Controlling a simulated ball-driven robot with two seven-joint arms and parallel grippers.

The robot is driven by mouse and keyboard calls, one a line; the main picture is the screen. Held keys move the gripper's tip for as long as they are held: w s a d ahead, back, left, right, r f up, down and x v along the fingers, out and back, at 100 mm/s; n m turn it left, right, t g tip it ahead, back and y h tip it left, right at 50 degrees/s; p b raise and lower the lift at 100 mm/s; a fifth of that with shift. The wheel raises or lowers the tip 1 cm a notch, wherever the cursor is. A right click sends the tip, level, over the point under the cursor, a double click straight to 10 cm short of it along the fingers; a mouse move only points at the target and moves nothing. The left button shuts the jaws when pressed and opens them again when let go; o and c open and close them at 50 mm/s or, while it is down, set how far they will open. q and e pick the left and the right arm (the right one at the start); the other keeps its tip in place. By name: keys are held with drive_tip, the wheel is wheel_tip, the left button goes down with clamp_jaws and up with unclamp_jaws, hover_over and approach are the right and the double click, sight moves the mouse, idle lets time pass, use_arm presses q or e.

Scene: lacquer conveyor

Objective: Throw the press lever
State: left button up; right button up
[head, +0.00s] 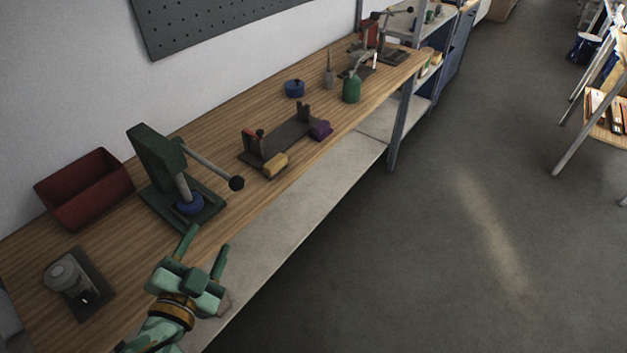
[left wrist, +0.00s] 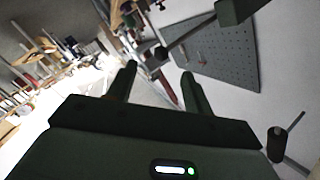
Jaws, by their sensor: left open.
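The green press (head: 158,163) stands on the wooden workbench. Its lever (head: 210,164) is a grey rod sloping down to the right, ending in a black ball knob (head: 237,183). A blue round piece (head: 189,204) sits under the press's ram. My left gripper (head: 207,244) is open and empty, in front of the press and below the knob, apart from it. In the left wrist view the open fingers (left wrist: 158,80) point towards a dark knob (left wrist: 161,53) on a rod, with a gap between. My right gripper is not in view.
A red bin (head: 84,190) stands left of the press, and a grey device on a dark plate (head: 80,285) is nearer me.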

sight(239, 178)
use_arm(q)
drive_tip(key=shift+m+t+h, duration=0.4)
drive_tip(key=shift+m, duration=0.2)
drive_tip(key=x, duration=1.1)
drive_tip(key=r+b+x, duration=0.1)
drive_tip(key=x, duration=0.4)
drive_tip(key=shift+w+d, duration=0.3)
drive_tip(key=shift+w, duration=0.05)
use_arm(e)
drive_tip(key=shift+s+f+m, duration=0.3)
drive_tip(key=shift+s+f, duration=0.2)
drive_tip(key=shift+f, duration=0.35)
